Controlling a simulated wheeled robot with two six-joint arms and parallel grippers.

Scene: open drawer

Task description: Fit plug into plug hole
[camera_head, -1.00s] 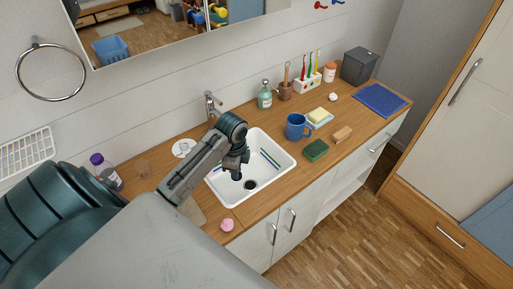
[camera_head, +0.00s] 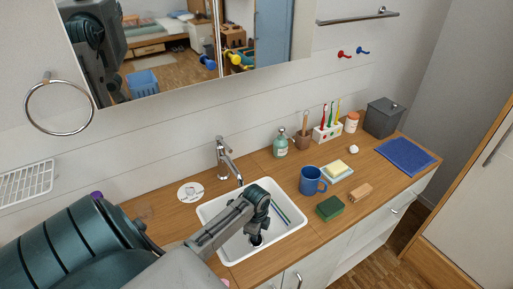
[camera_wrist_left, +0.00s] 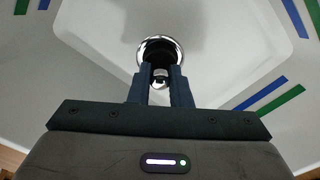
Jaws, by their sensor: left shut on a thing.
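The white sink basin (camera_head: 290,226) is set in the wooden counter. My left gripper (camera_head: 257,236) reaches down into it, over the plug hole. In the left wrist view the gripper (camera_wrist_left: 160,92) points at the chrome-rimmed plug hole (camera_wrist_left: 146,46). Its fingers are shut on the plug (camera_wrist_left: 160,74), whose small shiny knob shows between the fingertips. The dark body of the plug lines up with the hole. I cannot tell whether it sits inside the rim or just above it. My right gripper is out of view.
The tap (camera_head: 224,158) stands behind the basin. Blue and green strips mark the basin wall. A blue mug (camera_head: 311,181), a green sponge (camera_head: 330,208) and a wooden brush (camera_head: 361,192) stand to the right. A round white disc (camera_head: 190,191) lies to the left.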

